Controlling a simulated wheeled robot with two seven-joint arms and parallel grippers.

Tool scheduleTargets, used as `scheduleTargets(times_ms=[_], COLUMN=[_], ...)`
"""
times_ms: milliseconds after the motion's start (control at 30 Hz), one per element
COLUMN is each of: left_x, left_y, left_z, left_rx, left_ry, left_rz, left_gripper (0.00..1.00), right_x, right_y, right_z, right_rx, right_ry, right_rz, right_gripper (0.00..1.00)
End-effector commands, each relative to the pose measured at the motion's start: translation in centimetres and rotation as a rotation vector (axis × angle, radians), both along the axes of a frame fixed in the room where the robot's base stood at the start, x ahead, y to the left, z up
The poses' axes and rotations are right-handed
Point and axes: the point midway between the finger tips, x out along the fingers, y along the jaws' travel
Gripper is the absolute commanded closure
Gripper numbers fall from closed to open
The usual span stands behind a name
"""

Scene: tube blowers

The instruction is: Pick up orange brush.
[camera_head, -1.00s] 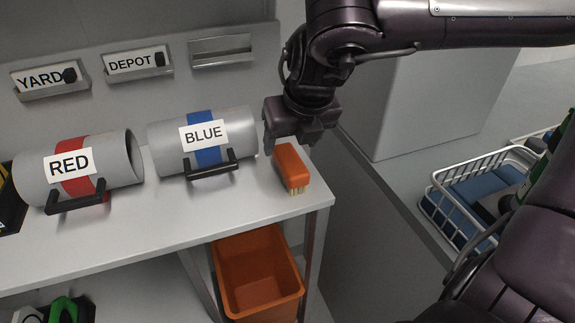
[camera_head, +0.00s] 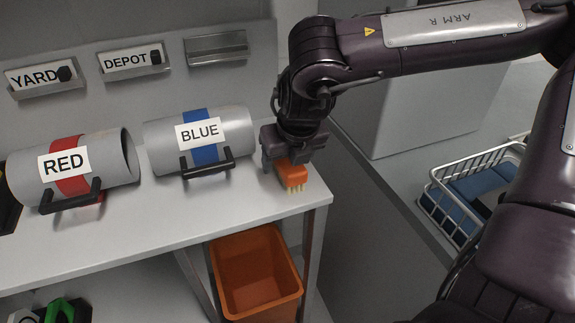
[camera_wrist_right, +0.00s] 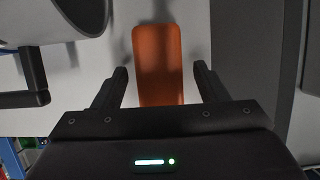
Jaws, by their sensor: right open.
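The orange brush (camera_head: 291,175) lies on the grey shelf top near its right end, with pale bristles showing at its near end. My right gripper (camera_head: 287,163) is over the brush and hides its far part. In the right wrist view, the brush (camera_wrist_right: 158,62) runs between the two open fingers of my right gripper (camera_wrist_right: 160,85), with a gap on each side. The fingers do not touch it. My left gripper is not in view.
A grey tube labelled BLUE (camera_head: 240,126) lies left of the brush, and one labelled RED (camera_head: 115,160) farther left. An orange bin (camera_head: 290,301) stands below the shelf's right end. A white wire basket (camera_head: 436,184) is at the right. The shelf front (camera_head: 190,225) is clear.

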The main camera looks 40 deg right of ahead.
Motion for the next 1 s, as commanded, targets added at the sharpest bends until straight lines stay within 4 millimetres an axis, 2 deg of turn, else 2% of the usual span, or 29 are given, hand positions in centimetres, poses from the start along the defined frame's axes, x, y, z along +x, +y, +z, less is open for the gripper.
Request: scheduleTargets(times_ms=[867,1000], left_x=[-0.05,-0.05], left_y=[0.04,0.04], left_z=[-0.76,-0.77], left_rx=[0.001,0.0], left_ry=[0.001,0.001], left_rz=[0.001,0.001], left_gripper=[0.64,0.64], right_x=[-0.01,-0.02], right_y=[0.0,0.0], right_z=[-0.47,-0.47], right_rx=[0.0,0.0], right_ry=[0.0,0.0], right_rz=[0.0,0.0], right_gripper=[0.34,0.52])
